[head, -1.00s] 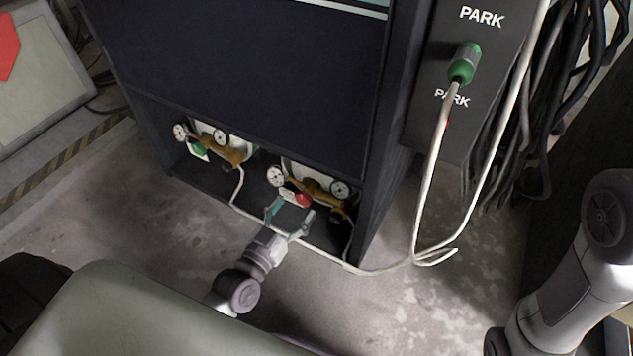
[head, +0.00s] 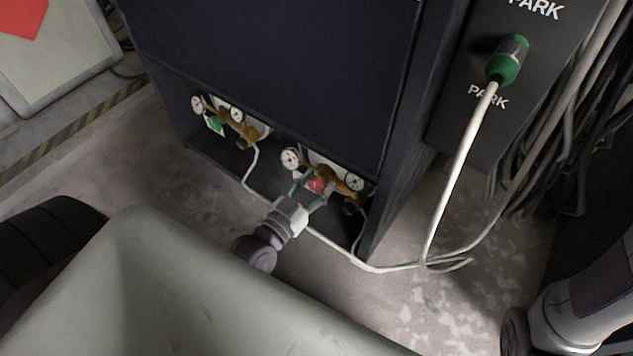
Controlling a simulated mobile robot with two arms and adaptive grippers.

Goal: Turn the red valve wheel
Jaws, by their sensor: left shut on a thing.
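The red valve wheel (head: 316,185) sits on the front of the right-hand brass regulator (head: 342,187), low in the dark cabinet's open bay. My left gripper (head: 313,190) reaches in from below, its teal fingers on either side of the wheel and shut on it. The fingers hide part of the wheel. My right gripper is outside the view; only part of my right arm shows at the lower right.
A second regulator with a green wheel (head: 214,124) is to the left in the bay. A white hose (head: 452,190) hangs from a green-ended plug (head: 508,60) on the PARK panel and runs along the floor. Black cables (head: 560,140) hang at right.

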